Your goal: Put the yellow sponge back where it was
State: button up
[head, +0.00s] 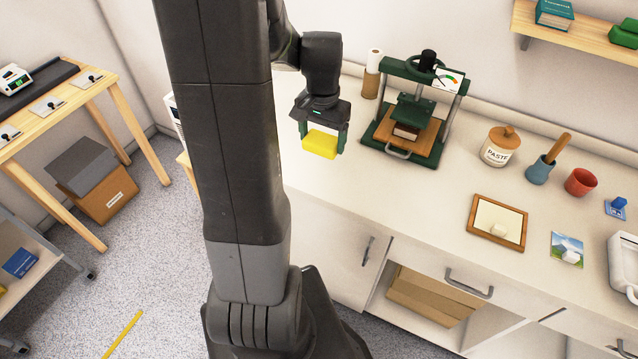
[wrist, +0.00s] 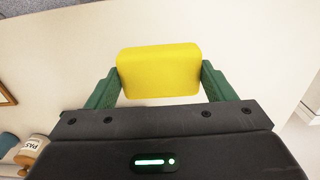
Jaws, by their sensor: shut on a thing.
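The yellow sponge (head: 320,143) is a rounded block between the green fingers of my gripper (head: 321,139), over the left part of the white counter. In the wrist view the sponge (wrist: 158,72) sits between both fingertips of my gripper (wrist: 159,84), which is shut on it. The pale counter surface shows behind it. I cannot tell how high the sponge is above the counter.
Further right are a paste jar (head: 500,147), a blue mortar (head: 541,170), a red cup (head: 580,182) and a wooden frame (head: 497,222). The counter's front left is clear.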

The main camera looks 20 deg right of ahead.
send_over(322, 174)
notch_tip(322, 174, down, 5)
jog(key=shift+r, duration=0.1)
jog(key=shift+f+p, duration=0.3)
jog(key=shift+f, duration=2)
jog(key=shift+f, duration=0.2)
jog(key=o, duration=1)
jog(key=shift+c, duration=0.2)
notch_tip(322, 174, up, 12)
jog(key=shift+r, duration=0.2)
jog(key=shift+f, duration=0.1)
